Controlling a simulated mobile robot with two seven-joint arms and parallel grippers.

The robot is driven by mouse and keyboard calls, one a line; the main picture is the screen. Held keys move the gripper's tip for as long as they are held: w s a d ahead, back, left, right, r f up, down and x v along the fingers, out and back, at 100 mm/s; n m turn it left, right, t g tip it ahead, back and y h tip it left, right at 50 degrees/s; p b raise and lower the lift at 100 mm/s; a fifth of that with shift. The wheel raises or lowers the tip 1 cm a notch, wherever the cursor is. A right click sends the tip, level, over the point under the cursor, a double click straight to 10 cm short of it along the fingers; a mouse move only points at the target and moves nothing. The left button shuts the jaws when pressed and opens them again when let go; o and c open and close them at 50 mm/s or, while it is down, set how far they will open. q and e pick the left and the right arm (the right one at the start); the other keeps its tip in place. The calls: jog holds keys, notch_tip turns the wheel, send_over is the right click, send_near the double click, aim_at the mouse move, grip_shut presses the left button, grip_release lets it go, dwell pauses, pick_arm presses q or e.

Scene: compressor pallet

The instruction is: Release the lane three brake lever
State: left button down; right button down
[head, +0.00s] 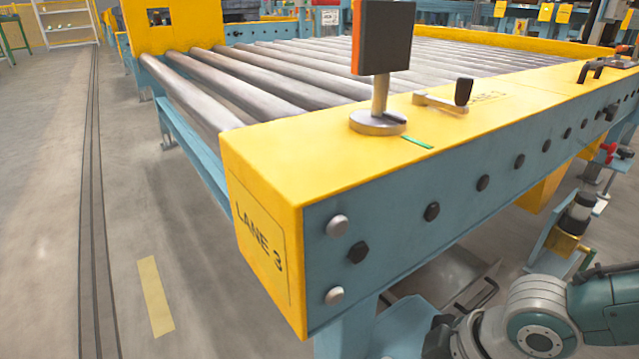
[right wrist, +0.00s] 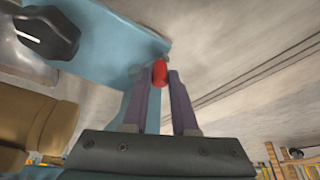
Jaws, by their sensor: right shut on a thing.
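The lane 3 conveyor (head: 258,238) carries a "LANE 3" label on its yellow end. A small lever with a black grip (head: 463,92) and a metal arm sits on its yellow top rail, beside a green mark (head: 417,141). In the right wrist view, my right gripper (right wrist: 158,80) is shut on a red handle (right wrist: 159,73), whose rounded end shows between the two fingers. Whether this red handle is the lane three brake lever I cannot tell for sure. My right arm (head: 535,315) shows at the lower right of the head view; its gripper is hidden there. My left gripper is not in view.
A dark orange-edged panel on a post (head: 378,112) stands on the yellow rail. Metal rollers (head: 240,95) fill the lane. Red levers (head: 608,152) show at the far right. Blue frame (right wrist: 100,40) lies close to my right gripper. The floor at left is clear.

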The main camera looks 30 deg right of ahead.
jog(key=n+b, duration=0.1)
jog(key=d+n+b, duration=0.1)
jog(key=b, duration=0.1)
jog(key=shift+d+f+g+y, duration=0.2)
jog(key=shift+f+g+y, duration=0.1)
jog(key=shift+y, duration=0.1)
jog(key=shift+d+r+n+b, duration=0.15)
jog(key=shift+r+n+b, duration=0.05)
jog(key=shift+n+b, duration=0.45)
jog(key=c, duration=1)
grip_release()
jog(key=shift+r, duration=0.1)
jog(key=p+v, duration=0.7)
jog(key=v, duration=0.2)
jog(key=shift+d+r, duration=0.2)
jog(key=shift+r, duration=0.2)
